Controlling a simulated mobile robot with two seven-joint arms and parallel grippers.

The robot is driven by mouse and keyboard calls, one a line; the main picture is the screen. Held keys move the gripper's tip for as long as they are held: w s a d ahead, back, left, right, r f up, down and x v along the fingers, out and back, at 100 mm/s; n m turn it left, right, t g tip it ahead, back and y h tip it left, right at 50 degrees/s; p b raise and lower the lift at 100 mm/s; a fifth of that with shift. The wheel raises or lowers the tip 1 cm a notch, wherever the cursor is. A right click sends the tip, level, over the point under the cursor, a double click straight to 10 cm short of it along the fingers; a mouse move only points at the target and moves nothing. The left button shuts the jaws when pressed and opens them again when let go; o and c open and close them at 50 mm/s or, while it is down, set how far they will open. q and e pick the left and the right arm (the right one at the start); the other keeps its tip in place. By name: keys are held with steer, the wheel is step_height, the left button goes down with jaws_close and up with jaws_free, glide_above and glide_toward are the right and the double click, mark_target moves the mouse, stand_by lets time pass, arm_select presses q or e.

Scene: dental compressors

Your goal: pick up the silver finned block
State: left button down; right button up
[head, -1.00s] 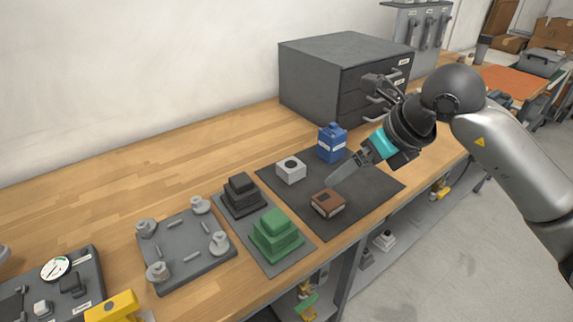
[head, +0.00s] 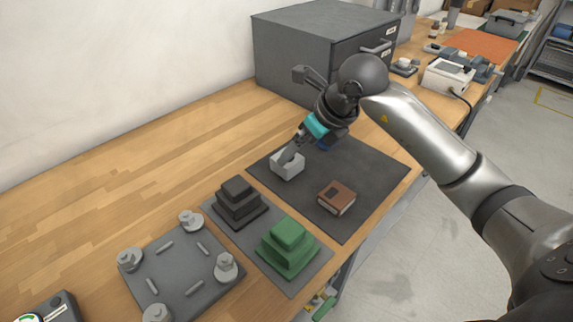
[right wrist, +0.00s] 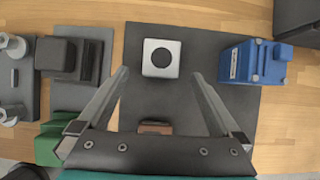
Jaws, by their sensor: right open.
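The silver block (head: 287,166) is a small light grey cube on the dark mat, with a dark round hole in its top in the right wrist view (right wrist: 161,57); I cannot make out fins. My right gripper (head: 287,157) is open and empty, with its fingertips close above the block in the head view. In the right wrist view its fingers (right wrist: 160,74) point toward the block, which shows between and slightly beyond the tips. I cannot tell whether they touch it. The gripper partly covers the block in the head view. My left gripper is not in view.
A brown block (head: 337,197) lies nearer on the dark mat (head: 375,175). Black (head: 238,200) and green (head: 288,247) stepped blocks stand on a grey mat. A grey drawer cabinet (head: 300,50) stands behind.

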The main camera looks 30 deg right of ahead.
steer(key=shift+x, duration=1.15)
steer(key=x, duration=0.2)
steer(key=b+x, duration=0.1)
steer(key=x, duration=0.1)
steer(key=shift+w, duration=0.4)
steer(key=shift+w+f, duration=0.15)
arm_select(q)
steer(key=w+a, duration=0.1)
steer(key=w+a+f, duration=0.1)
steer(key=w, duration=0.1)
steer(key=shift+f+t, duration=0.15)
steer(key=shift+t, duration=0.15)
arm_select(e)
steer(key=c, duration=0.8)
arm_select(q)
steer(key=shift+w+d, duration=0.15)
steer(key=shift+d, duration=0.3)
arm_select(e)
steer(key=c, duration=0.7)
